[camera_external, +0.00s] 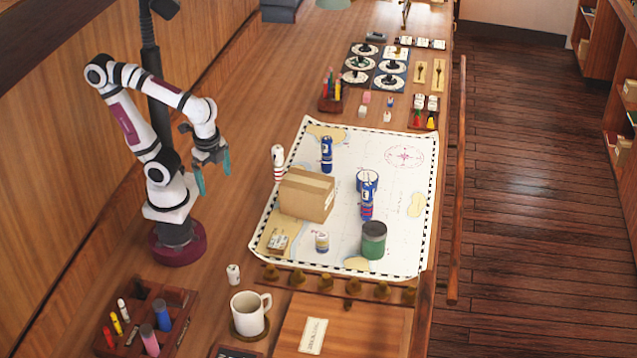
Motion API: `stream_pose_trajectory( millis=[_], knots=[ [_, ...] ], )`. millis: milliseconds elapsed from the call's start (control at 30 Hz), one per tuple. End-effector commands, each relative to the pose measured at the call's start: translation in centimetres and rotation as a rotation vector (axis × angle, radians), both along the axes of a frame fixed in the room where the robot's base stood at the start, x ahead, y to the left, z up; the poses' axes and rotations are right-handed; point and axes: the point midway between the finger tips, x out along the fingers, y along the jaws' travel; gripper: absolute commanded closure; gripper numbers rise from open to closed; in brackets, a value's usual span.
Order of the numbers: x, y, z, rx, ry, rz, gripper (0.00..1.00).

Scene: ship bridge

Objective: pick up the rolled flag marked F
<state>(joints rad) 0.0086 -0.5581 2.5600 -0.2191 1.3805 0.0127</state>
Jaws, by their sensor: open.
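Several upright rolls stand on the chart (345,190). A blue roll with a white patch (327,155) stands at the back. Another blue roll with a white patch and dark letter (367,185) stands right of the cardboard box; red and blue bands show below it. A red-and-white striped roll (278,160) stands at the chart's left edge, behind the box. The letters are too small to tell surely which roll is marked F. My gripper (213,175) is open and empty, its teal fingers pointing down above the bare table, left of the chart and apart from all rolls.
The cardboard box (305,195) stands on the chart's left part, near the rolls. A green jar (373,241), a small banded cylinder (322,242) and a small block (278,241) are in front. A mug (249,314) and pen holder (145,320) stand nearer. Table between gripper and chart is clear.

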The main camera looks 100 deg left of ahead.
Motion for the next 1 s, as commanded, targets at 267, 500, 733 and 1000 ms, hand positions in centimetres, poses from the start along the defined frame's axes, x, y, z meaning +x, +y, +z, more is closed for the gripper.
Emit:
stream_pose_trajectory(
  millis=[267,500,733,1000],
  knots=[
    [0.0,0.0,0.0,0.000,0.000,0.000,0.19],
    [0.1,-0.1,-0.1,-0.023,0.012,0.048,0.19],
    [5.5,-0.2,-1.2,-0.500,0.111,0.929,0.19],
    [9.9,26.0,-3.4,-1.444,-0.252,2.373,0.19]
  ],
)
